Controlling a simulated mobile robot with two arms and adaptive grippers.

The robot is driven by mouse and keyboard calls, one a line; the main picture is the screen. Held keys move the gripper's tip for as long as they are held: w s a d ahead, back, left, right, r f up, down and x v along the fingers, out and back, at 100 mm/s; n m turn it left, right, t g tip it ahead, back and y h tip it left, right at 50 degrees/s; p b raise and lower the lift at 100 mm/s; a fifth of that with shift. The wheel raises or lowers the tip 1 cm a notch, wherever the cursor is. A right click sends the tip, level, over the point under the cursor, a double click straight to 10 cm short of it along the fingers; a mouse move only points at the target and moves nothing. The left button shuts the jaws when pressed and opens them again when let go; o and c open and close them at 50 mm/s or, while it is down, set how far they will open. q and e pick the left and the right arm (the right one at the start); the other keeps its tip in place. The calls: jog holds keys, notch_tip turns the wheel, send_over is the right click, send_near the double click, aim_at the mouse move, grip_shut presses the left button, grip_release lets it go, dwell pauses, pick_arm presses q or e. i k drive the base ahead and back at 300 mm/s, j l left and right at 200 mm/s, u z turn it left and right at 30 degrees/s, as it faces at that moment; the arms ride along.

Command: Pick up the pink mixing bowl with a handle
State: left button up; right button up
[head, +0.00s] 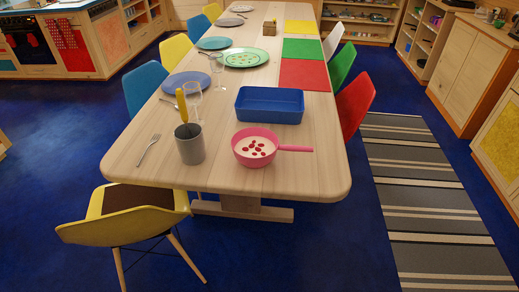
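The pink mixing bowl (241,158) stands upright near the front end of the long wooden table. It has a pale inside with red spots. Its pink handle (295,149) points to the right, toward the table's right edge. Neither of my grippers shows in the head view.
A grey cup (190,150) holding a yellow-handled utensil stands left of the bowl, and a blue tray (270,118) lies just behind it. A yellow chair (125,222) stands at the table's front left.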

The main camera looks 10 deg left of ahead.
aim_at(254, 147)
jog(key=i+j, duration=0.35)
jog(key=i, duration=0.15)
jog(key=i+j, duration=0.35)
jog(key=i, duration=0.15)
